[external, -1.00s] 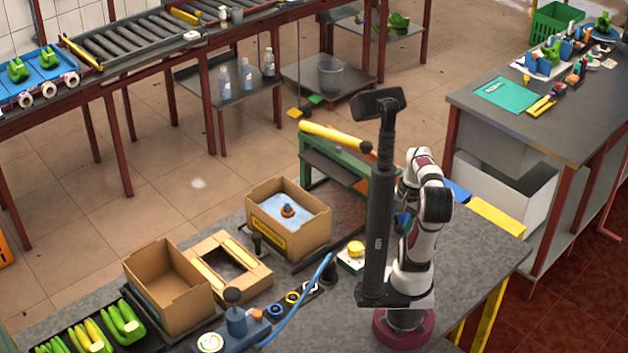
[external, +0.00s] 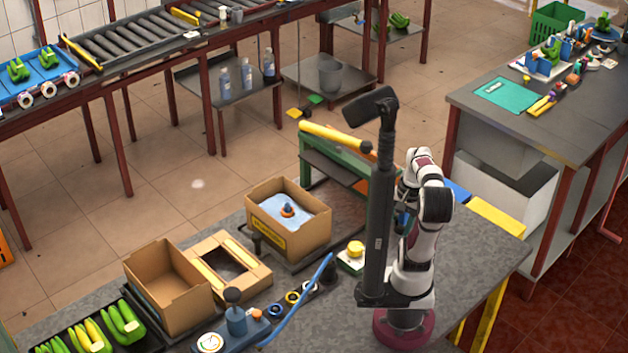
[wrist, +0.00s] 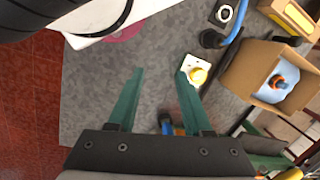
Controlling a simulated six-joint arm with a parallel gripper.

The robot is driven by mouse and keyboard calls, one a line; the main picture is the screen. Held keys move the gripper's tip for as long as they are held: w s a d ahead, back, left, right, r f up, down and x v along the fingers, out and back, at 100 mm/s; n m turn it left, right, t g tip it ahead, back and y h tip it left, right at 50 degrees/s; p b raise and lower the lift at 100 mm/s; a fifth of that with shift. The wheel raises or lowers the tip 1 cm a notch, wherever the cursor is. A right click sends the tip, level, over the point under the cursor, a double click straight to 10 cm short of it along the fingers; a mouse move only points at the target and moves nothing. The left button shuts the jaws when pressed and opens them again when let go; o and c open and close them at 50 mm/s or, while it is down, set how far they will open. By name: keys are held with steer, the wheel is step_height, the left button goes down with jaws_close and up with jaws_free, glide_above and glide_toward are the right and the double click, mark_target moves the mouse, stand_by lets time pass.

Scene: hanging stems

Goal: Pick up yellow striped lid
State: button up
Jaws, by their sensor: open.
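The lid with yellow stripes (external: 232,266) appears to be the flat cardboard frame with a dark opening and yellow strips along its edges. In the external view it lies on the grey workbench between two cardboard boxes. Part of it shows at the top right edge of the wrist view (wrist: 292,15). My gripper (wrist: 160,72) is open, with two green fingers apart and nothing held between them. It is well away from the lid. In the external view I cannot make out its fingers clearly.
An open cardboard box (external: 288,222) with a blue insert and orange knob stands behind the lid, and an empty box (external: 168,290) to its left. A yellow knob on a white base (external: 354,251) and a blue cable (external: 305,297) lie between the lid and my arm.

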stand_by(0.4)
steer(key=o, duration=0.4)
steer(key=shift+c, duration=0.2)
steer(key=w+a+r+n, duration=0.3)
steer(key=w+a+n, duration=0.3)
steer(key=w+a, duration=0.45)
steer(key=n+t, duration=0.1)
steer(key=n, duration=0.8)
glide_above(241, 254)
steer(key=s+d, duration=0.2)
step_height(241, 254, down, 6)
steer(key=r, duration=0.1)
steer(key=shift+h, duration=0.4)
steer(key=f, duration=0.5)
steer(key=w+a+f, duration=0.1)
steer(key=f, duration=0.4)
steer(key=w+a+f, duration=0.1)
steer(key=f, duration=0.5)
